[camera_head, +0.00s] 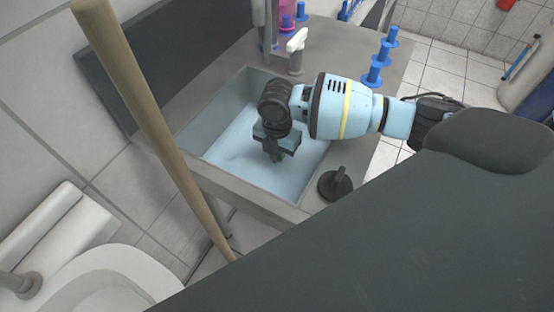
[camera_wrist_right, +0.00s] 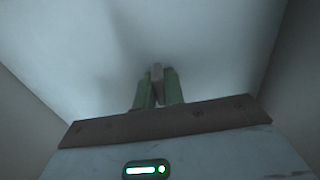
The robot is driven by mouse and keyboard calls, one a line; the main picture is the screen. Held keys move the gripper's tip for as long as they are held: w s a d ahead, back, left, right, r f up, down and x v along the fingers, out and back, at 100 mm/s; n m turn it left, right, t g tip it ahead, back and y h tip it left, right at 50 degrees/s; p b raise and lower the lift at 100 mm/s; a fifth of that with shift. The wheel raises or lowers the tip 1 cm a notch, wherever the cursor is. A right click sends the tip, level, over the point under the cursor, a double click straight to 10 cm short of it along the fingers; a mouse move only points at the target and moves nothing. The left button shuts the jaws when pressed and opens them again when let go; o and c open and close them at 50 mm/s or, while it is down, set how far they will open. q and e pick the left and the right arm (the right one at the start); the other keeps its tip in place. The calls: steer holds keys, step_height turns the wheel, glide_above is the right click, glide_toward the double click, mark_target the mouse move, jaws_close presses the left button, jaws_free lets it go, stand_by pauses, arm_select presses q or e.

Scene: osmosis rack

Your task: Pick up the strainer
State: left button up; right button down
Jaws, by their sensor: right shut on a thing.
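My right gripper (camera_head: 276,157) is inside the sink, pointing down toward its floor. In the right wrist view, its two green-looking fingers (camera_wrist_right: 158,86) are shut on a small grey-brown upright piece, which I take to be the strainer (camera_wrist_right: 157,72). Only this narrow piece shows between the fingertips; the rest of the strainer is hidden or too dim to make out. I cannot tell whether it touches the sink floor. My left gripper is not in view.
The pale blue sink (camera_head: 222,148) has walls around my right gripper. A dark round-based piece with an upright knob (camera_head: 336,184) stands on the counter's front edge. A white-handled tap (camera_head: 296,44) and blue spools (camera_head: 374,72) stand behind. A wooden pole (camera_head: 150,110) rises at left.

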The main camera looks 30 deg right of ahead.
step_height(320, 180, up, 10)
steer(key=shift+p, duration=0.5)
stand_by(0.3)
